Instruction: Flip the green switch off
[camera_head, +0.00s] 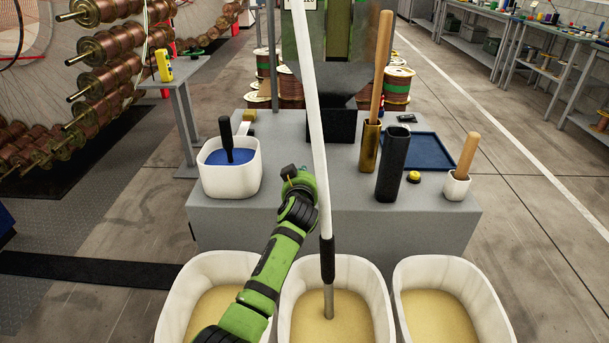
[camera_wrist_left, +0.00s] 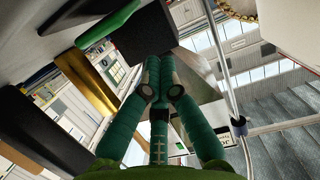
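My left gripper (camera_head: 294,176), at the end of a green arm, is over the front middle of the grey table (camera_head: 330,225) in the head view. Its fingers are hard to read there. In the left wrist view the teal fingers of the left gripper (camera_wrist_left: 160,68) come together at their tips, and I see nothing held between them. A dark box-shaped thing (camera_wrist_left: 143,34) shows beyond the tips. My right gripper is in neither view.
A white tub (camera_head: 230,182) with blue contents stands left of the gripper. A white pole (camera_head: 318,130) rises close on its right. Black (camera_head: 391,168) and brass (camera_head: 369,150) holders stand farther right. White bins (camera_head: 335,268) line the front. A yellow device (camera_head: 163,66) sits on a side stand.

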